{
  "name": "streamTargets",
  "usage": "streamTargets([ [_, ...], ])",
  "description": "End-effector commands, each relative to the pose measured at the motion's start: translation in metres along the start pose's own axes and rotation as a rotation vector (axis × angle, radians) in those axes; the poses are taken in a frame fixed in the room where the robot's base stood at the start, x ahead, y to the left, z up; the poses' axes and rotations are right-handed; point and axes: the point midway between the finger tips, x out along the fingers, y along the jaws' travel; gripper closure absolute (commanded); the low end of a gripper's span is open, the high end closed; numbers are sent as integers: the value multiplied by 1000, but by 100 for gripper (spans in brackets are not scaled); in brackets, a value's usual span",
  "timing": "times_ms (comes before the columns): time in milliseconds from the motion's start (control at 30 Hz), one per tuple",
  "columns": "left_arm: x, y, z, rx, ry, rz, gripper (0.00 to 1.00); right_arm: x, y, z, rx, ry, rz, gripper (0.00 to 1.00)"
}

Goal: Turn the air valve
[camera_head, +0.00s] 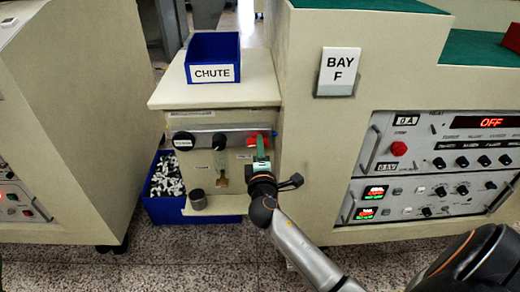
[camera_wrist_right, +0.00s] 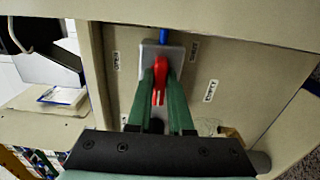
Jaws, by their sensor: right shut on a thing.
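The air valve's red handle (camera_head: 255,138) is on the right part of the front panel of the small cabinet under the chute bin. In the right wrist view the red handle (camera_wrist_right: 159,72) sits on a grey plate (camera_wrist_right: 150,53) with a blue pipe (camera_wrist_right: 163,34) above it. My right gripper (camera_head: 261,152) has its green fingers on either side of the handle and is shut on it. The fingers also show in the right wrist view (camera_wrist_right: 160,92). The handle points along the fingers. My left gripper is out of view.
A blue CHUTE bin (camera_head: 213,58) stands on the cabinet top. Black knobs (camera_head: 184,141) are left of the valve. A dark cylinder (camera_head: 198,199) stands on the lower ledge. A blue crate of small parts (camera_head: 166,204) is on the floor. The BAY F cabinet (camera_head: 305,110) is close right.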

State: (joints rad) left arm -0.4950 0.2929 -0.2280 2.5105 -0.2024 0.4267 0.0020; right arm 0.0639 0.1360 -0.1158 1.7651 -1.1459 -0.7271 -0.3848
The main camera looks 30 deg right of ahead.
Motion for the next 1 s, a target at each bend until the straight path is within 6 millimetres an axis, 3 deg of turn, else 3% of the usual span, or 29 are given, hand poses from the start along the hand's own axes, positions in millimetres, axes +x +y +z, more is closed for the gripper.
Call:
streamTargets([
  [567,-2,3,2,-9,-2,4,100,0,-1,-1,38,1,-3,100],
  [600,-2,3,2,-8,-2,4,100,0,-1,-1,38,1,-3,80],
  [867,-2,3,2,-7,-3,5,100,0,-1,0,36,1,-2,51],
  [1000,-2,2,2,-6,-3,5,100,0,0,0,35,0,-1,51],
])
